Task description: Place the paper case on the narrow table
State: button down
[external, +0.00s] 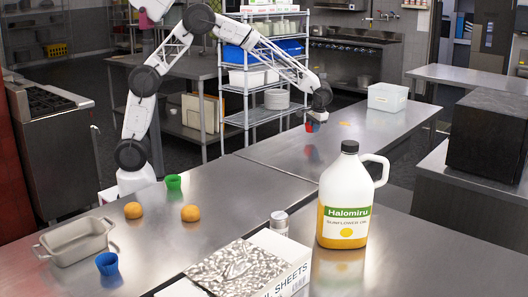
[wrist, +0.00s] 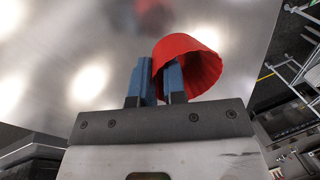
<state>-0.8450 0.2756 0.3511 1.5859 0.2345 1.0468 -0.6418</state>
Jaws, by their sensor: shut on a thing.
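A red paper case (wrist: 200,58) is held by its wall between the blue fingers of my gripper (wrist: 160,82) in the wrist view, with its open mouth tilted toward the right. In the external view my gripper (external: 316,119) and the small red paper case (external: 311,127) are above a long steel table (external: 375,137), which appears to be the narrow table. The case hangs clear of the surface. A green paper case (external: 174,182) and a blue paper case (external: 107,264) stand on the nearer steel table (external: 225,235).
Much of the far table is bare.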

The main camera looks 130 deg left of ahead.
aim_at(313, 140)
jog(key=shift+w+x, duration=0.2)
jog(key=shift+x, duration=0.65)
jog(key=shift+w+x, duration=0.2)
jog(key=shift+x, duration=0.65)
jog(key=shift+d+f, duration=0.1)
jog(key=shift+f, duration=0.15)
jog(key=c, duration=1.2)
grip_release()
jog(key=shift+r, duration=0.15)
jog(key=v, duration=1.2)
